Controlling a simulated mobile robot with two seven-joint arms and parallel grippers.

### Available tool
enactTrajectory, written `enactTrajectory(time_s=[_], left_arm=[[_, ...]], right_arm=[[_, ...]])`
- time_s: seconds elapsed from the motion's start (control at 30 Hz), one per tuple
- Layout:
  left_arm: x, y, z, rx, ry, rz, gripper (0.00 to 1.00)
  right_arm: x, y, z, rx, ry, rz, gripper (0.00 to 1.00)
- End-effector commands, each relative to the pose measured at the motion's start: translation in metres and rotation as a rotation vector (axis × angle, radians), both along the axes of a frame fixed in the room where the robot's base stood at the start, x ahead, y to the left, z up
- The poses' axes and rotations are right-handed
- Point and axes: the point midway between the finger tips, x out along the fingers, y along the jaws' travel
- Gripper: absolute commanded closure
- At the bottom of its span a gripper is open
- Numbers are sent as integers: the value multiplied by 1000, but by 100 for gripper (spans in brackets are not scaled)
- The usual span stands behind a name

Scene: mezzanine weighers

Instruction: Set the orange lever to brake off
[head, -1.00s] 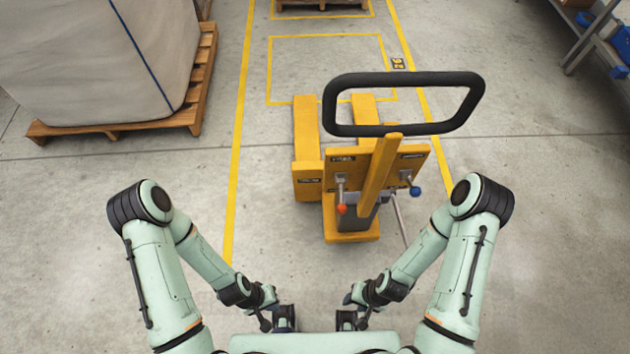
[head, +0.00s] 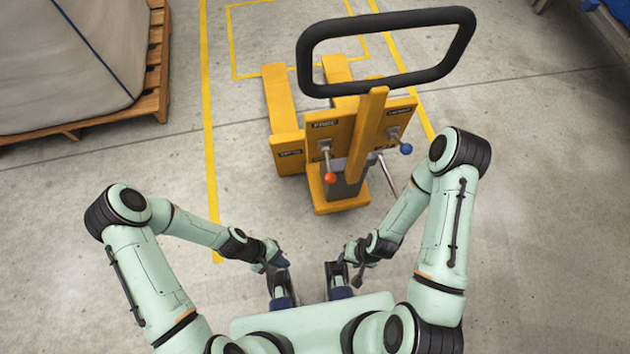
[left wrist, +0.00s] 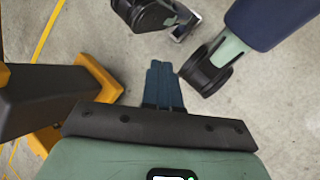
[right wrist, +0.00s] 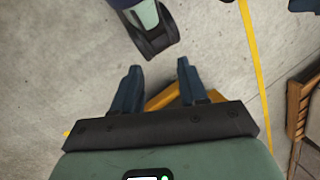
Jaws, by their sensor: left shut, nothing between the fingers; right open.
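The orange lever has a round orange knob (head: 330,177) on a short metal rod that hangs down from the left side of a yellow pallet truck's panel (head: 345,128). A small dark label sits above it, too small to read surely. A similar lever with a blue knob (head: 405,148) is on the panel's right side. My left gripper (head: 283,298) is shut and empty, low in front of the truck; its closed fingers show in the left wrist view (left wrist: 160,68). My right gripper (head: 339,288) is open and empty beside it; its parted fingers show in the right wrist view (right wrist: 158,66). Neither touches a lever.
The truck's black loop handle (head: 385,90) stands above the panel. A wooden pallet (head: 155,75) with a big wrapped load is at the left. Yellow lines (head: 208,130) mark the floor. Floor between my grippers and the truck is clear.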

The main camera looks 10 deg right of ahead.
Motion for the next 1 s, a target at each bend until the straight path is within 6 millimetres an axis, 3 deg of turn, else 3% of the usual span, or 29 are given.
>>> enactTrajectory(time_s=[0.03,0.07,0.23,0.4,0.5,0.7,1.0], left_arm=[[19,-16,-26,-77,51,49,100],[33,-27,-29,-131,83,75,100],[119,-68,-16,-500,238,197,100],[197,-61,25,-872,299,239,100],[225,-45,48,-1030,299,232,100],[244,-24,73,-1170,291,210,100],[244,-24,77,-1174,292,207,100]], right_arm=[[3,-5,-32,-13,-18,-11,57],[7,-7,-42,-20,-31,-18,57],[32,-22,-101,-61,-103,-53,57],[56,-35,-148,-95,-161,-79,57],[65,-40,-164,-107,-182,-89,57],[74,-45,-173,-119,-205,-97,57],[74,-45,-171,-118,-205,-99,57]])
